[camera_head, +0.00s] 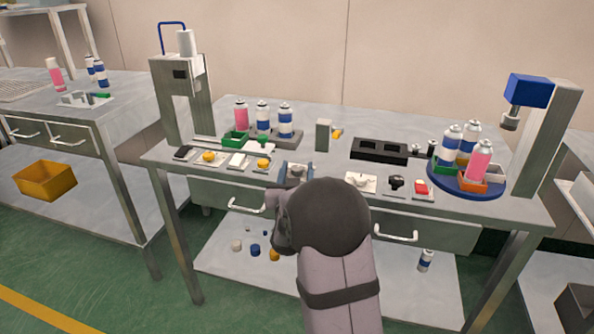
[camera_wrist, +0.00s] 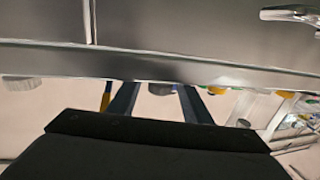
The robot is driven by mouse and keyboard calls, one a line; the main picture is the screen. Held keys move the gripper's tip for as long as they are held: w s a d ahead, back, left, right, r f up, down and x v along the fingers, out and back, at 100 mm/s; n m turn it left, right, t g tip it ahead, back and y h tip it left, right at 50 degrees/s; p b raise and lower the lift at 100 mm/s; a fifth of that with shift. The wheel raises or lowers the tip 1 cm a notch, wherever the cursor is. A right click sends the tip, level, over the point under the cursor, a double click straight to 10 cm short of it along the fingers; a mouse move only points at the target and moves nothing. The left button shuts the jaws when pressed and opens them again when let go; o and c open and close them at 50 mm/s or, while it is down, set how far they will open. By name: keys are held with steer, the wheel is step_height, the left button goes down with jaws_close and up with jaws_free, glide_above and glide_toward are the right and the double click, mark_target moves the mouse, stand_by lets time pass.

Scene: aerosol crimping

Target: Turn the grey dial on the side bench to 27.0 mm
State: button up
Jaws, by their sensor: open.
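My gripper (camera_wrist: 158,98) shows in the wrist view with its two dark fingers apart and nothing seen between them. In the head view my arm's dark joint hides most of the gripper, at the front edge of the middle bench. The side bench at the left (camera_head: 130,82) carries a small pale grey fixture (camera_head: 80,100) with a green part. I cannot make out a grey dial or any scale reading there. A pale knob on a white plate (camera_head: 360,182) sits on the middle bench, well apart from that side bench.
The middle bench (camera_head: 330,155) holds a row of small controls along its front and a tall press (camera_head: 180,95). A blue turntable (camera_head: 466,190) with cans stands at right. Drawer handles (camera_head: 396,236) stick out at the front. An orange bin (camera_head: 45,180) sits low at left.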

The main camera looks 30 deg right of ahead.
steer(key=c, duration=1.1)
steer(key=shift+y+b, duration=0.3)
steer(key=shift+b, duration=0.1)
steer(key=shift+o, duration=0.2)
steer(key=shift+d+n+t+y+b, duration=0.1)
steer(key=shift+n+t+y+b, duration=0.4)
steer(key=shift+n+t+b, duration=0.1)
steer(key=shift+r+n+t+y+b, duration=0.15)
steer(key=shift+n+t+y+b, duration=0.3)
steer(key=shift+n+y, duration=0.4)
steer(key=shift+y, duration=0.35)
steer(key=o, duration=1.1)
steer(key=shift+c, duration=0.2)
